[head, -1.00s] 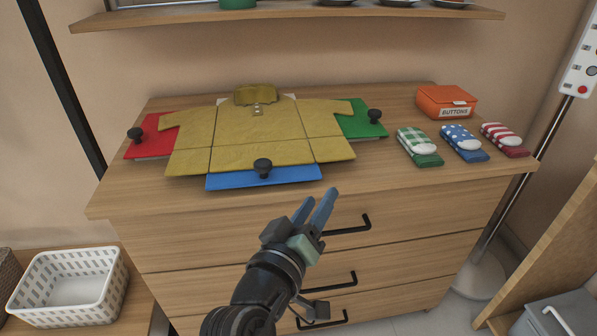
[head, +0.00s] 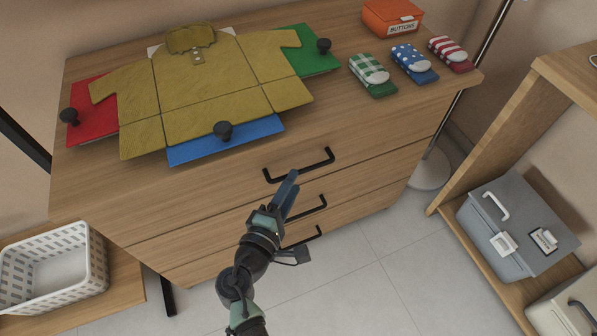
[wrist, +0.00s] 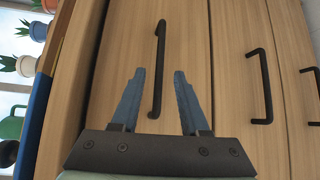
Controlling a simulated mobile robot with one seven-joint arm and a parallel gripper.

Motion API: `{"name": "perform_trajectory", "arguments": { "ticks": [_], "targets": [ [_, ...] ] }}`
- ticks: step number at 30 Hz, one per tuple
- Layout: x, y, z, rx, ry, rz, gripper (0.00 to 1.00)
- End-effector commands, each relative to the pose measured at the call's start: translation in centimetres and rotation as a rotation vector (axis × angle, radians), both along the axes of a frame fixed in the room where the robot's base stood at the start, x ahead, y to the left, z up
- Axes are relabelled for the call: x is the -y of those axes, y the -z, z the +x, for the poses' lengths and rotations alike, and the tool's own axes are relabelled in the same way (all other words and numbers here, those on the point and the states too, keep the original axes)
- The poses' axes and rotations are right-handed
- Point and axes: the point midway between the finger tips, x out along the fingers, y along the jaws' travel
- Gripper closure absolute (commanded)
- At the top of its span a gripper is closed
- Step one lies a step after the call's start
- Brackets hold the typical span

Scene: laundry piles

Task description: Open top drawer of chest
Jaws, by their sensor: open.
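The wooden chest (head: 90,202) has several drawers with black bar handles. The top drawer handle (head: 299,166) is mounted on the closed top drawer front. My gripper (head: 290,186) is in front of the chest, just below the top handle in the head view. In the wrist view my gripper (wrist: 155,100) is open, its two blue fingers apart. The top handle (wrist: 157,68) shows there between and beyond the fingertips, running along the gap. Nothing is held. I cannot tell the exact distance from fingertips to handle.
On the chest top lie a mustard shirt (head: 200,90) on a coloured folding board, sock bundles (head: 371,74) and an orange buttons box (head: 392,16). A white basket (head: 54,268) stands left. A shelf with a grey box (head: 517,228) stands right. Floor between is clear.

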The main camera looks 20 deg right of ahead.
Motion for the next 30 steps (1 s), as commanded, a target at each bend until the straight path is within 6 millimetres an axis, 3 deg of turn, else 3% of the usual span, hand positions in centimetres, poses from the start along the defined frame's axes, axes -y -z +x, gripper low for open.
{"name": "perform_trajectory", "arguments": {
  "ticks": [9, 20, 27, 30],
  "targets": [
    [2.9, 0.6, 3.1, 0.001, 0.001, 0.001, 0.55],
    [3.3, 0.6, 3.4, 0.001, 0.000, 0.001, 0.55],
    [3.2, 0.6, 3.4, 0.001, 0.000, 0.001, 0.98],
    [3.2, 0.6, 3.4, 0.001, 0.000, 0.001, 1.00]
  ]
}}
